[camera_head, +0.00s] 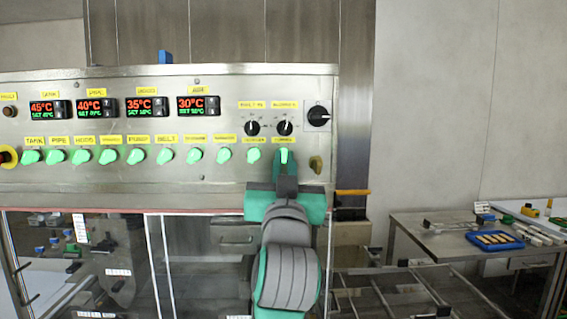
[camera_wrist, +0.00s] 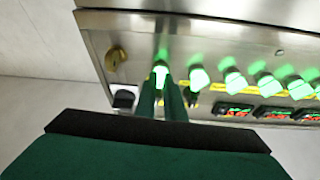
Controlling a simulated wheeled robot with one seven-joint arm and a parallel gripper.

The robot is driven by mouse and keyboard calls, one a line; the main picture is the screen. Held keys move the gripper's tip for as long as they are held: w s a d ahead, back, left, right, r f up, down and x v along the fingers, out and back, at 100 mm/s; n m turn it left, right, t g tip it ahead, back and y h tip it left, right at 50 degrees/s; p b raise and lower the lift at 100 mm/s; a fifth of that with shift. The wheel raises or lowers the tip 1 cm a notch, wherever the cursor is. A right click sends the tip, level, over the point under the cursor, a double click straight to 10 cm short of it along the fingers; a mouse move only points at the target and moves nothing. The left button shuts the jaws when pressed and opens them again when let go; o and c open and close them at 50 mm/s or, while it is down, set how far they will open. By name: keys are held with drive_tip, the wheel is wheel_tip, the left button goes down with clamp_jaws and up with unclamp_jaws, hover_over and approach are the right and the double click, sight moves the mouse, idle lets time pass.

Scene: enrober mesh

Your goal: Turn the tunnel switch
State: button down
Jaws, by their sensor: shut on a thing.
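The tunnel switch (camera_head: 284,156) is the rightmost glowing green knob in the lower row of the steel control panel (camera_head: 225,180). A small yellow label sits just above it, too small to read surely. My gripper (camera_head: 285,167) reaches up to it from below, its fingers at the knob. In the wrist view the panel appears upside down, and the lit knob (camera_wrist: 160,74) is between the tips of my two fingers (camera_wrist: 161,84). My gripper is shut on the knob. The fingers hide part of it, and its pointer looks roughly upright in the head view.
Another green knob (camera_head: 254,155) sits close on the left, several more beyond. A brass lock (camera_head: 316,164) is close on the right. Black dials (camera_head: 285,128) and a black rotary switch (camera_head: 318,116) are above. A side table (camera_head: 450,241) with a blue tray (camera_head: 495,240) stands right.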

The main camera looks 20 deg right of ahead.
drive_tip(key=shift+s+d+n+y, duration=0.1)
drive_tip(key=shift+n+y, duration=0.8)
drive_tip(key=shift+n, duration=0.8)
drive_tip(key=shift+w+d+n+y, duration=0.1)
drive_tip(key=shift+n+y, duration=0.8)
drive_tip(key=shift+n, duration=0.8)
drive_tip(key=shift+s+d+n+y, duration=0.1)
drive_tip(key=shift+n+y, duration=0.8)
drive_tip(key=shift+n, duration=0.8)
drive_tip(key=c, duration=1.8)
unclamp_jaws()
drive_tip(key=shift+c, duration=0.2)
drive_tip(key=shift+s, duration=0.1)
drive_tip(key=v, duration=1)
drive_tip(key=shift+s+f, duration=0.25)
